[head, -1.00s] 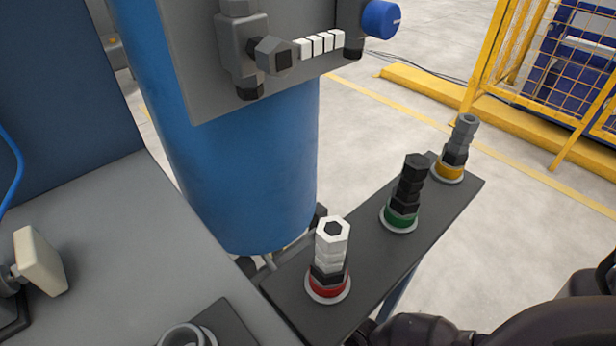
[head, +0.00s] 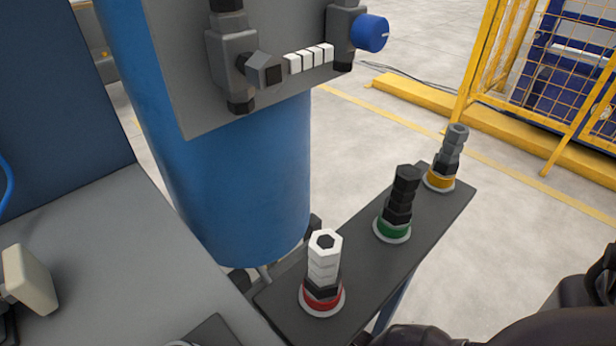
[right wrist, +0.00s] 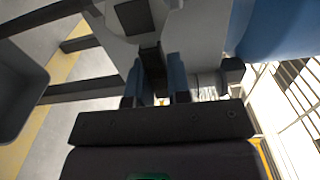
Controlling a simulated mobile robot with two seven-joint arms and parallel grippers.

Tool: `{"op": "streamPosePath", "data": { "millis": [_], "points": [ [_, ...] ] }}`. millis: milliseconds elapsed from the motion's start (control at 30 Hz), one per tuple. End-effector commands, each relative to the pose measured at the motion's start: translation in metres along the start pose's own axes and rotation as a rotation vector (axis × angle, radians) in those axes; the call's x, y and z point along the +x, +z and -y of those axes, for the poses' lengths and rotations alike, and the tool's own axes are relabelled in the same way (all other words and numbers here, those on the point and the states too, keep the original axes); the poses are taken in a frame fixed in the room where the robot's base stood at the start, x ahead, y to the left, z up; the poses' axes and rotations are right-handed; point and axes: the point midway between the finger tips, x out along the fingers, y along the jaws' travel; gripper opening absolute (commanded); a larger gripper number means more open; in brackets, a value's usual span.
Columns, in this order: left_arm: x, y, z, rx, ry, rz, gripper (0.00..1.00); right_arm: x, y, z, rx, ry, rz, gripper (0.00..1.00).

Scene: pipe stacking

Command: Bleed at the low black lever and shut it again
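The blue tank (head: 245,175) stands behind the small rack in the head view. Small dark fittings show at its foot, one at the right (head: 315,226) and one at the left (head: 240,279); I cannot tell which is the low black lever. In the right wrist view, my right gripper (right wrist: 157,95) has its two blue-faced fingers apart, with a gap between them. A narrow dark part (right wrist: 152,60) shows beyond the fingers; I cannot tell whether it is the lever or whether anything touches it. The tank also shows at the upper right (right wrist: 280,30).
A dark rack (head: 375,260) carries white, black and grey stacks on red, green and yellow bases. A grey panel (head: 195,90) with a blue knob (head: 370,33) fronts the tank. A grey bench (head: 110,260) fills the left. A yellow fence (head: 490,60) stands at the right.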

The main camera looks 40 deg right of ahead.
Motion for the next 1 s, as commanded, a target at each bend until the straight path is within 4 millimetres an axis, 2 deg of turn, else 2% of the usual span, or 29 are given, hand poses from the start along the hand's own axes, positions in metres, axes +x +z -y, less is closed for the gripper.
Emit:
{"op": "streamPosePath", "data": {
  "millis": [33,133,167,533,667,1000],
  "points": [
    [-0.001,0.001,0.000,0.000,0.000,0.002,0.43,-0.001,0.001,-0.001,0.002,0.003,0.000,0.25],
    [-0.002,0.001,0.000,0.000,0.000,0.006,0.43,-0.001,0.001,-0.001,0.000,0.002,0.000,0.40],
    [-0.002,0.002,0.000,0.001,0.000,0.007,0.43,-0.001,0.000,-0.001,0.000,0.002,0.000,0.41],
    [-0.005,0.002,0.001,0.003,-0.002,0.014,0.43,-0.007,0.000,0.000,-0.003,0.001,0.000,0.41],
    [-0.005,0.000,0.001,0.007,-0.001,0.021,0.43,-0.023,0.000,0.001,-0.003,0.001,0.000,0.41],
    [0.001,0.001,-0.005,0.018,0.018,0.056,0.43,-0.083,0.000,0.001,-0.002,0.001,0.001,0.41]
  ]
}}
